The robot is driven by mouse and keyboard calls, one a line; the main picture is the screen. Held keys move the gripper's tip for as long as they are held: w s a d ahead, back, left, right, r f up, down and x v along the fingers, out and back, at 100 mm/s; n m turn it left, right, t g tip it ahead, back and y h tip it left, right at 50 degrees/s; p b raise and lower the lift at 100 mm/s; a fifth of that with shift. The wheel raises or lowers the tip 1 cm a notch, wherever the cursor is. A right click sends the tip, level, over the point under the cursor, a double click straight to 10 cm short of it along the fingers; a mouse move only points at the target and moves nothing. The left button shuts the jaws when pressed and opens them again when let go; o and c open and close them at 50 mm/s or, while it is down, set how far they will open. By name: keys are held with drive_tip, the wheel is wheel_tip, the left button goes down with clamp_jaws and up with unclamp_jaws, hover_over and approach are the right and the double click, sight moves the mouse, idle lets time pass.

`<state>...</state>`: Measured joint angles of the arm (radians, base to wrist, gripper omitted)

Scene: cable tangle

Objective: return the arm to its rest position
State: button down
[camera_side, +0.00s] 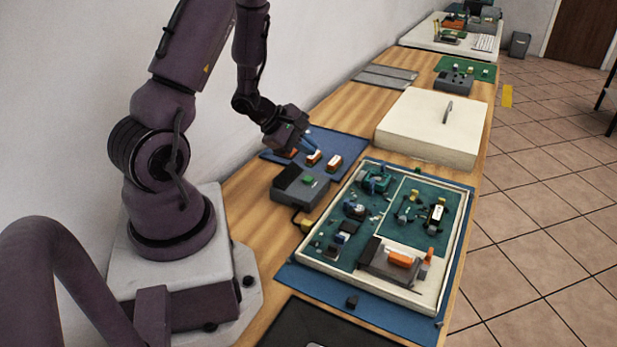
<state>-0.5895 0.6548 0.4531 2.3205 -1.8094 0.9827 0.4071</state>
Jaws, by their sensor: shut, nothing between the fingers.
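My gripper (308,142) is at the end of my dark purple arm, pointing down and to the right. It is shut and holds nothing. It hangs over the left part of a blue mat (350,147), close above or beside small orange and white blocks (313,158) there. I cannot tell how high it is above the mat. No cable can be made out clearly apart from a short dark one by the grey box.
A grey box (299,187) stands below my gripper. A framed board tray (463,225) with several parts sits at the front right. A white lidded box (432,123) with a handle stands behind it. Grey plates (385,77) lie farther back near the wall.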

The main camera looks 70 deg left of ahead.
drive_tip(key=shift+s+d+f+m+g+h, duration=0.15)
drive_tip(key=shift+s+d+f+g+h, duration=0.15)
drive_tip(key=shift+d, duration=0.25)
drive_tip(key=shift+s+d+f+m+g+h, duration=0.1)
drive_tip(key=shift+s+d+m+h, duration=0.1)
drive_tip(key=shift+d+h, duration=0.25)
drive_tip(key=s+d+r+m+g+y, duration=0.1)
drive_tip(key=s+d+r+m, duration=0.2)
drive_tip(key=d+r+m, duration=0.6)
drive_tip(key=s+d+r+m+g+y, duration=0.1)
drive_tip(key=s+d+r+m+y, duration=0.1)
drive_tip(key=d+r+m, duration=0.8)
wheel_tip(320, 180, up, 5)
drive_tip(key=s+m, duration=0.1)
drive_tip(key=m, duration=0.4)
drive_tip(key=shift+s+d+f+g, duration=0.15)
drive_tip(key=shift+s+d+g, duration=0.15)
drive_tip(key=shift+g, duration=0.1)
